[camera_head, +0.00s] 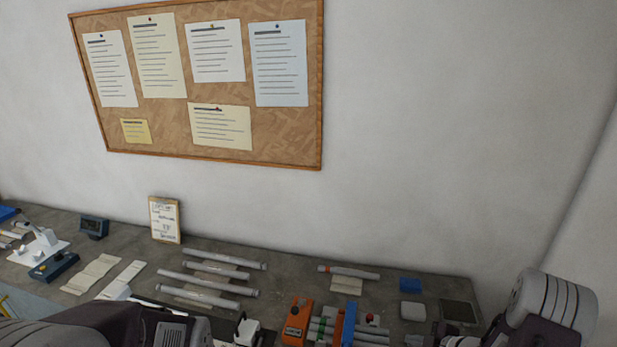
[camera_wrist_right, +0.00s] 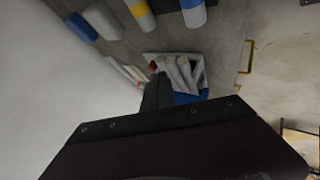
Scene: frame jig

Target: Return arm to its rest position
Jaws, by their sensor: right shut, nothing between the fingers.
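My right arm comes in at the bottom right of the head view, its pale, ringed joint over the bench's right end. My right gripper (camera_wrist_right: 158,92) shows in the right wrist view as a narrow dark shape beyond the broad dark wrist housing. It is shut with nothing held. Past it in that view is a white-rimmed bin (camera_wrist_right: 204,72) with pale tubes in it; I cannot tell whether they touch. My left arm's dark links cross the bottom left of the head view; its gripper is out of view.
The grey bench (camera_head: 290,270) runs along the wall. It carries loose pale tubes (camera_head: 205,283), an orange block (camera_head: 297,320), a blue block (camera_head: 410,284), a white box (camera_head: 412,311) and a dark square pad (camera_head: 458,312). A clipboard (camera_head: 165,220) leans on the wall.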

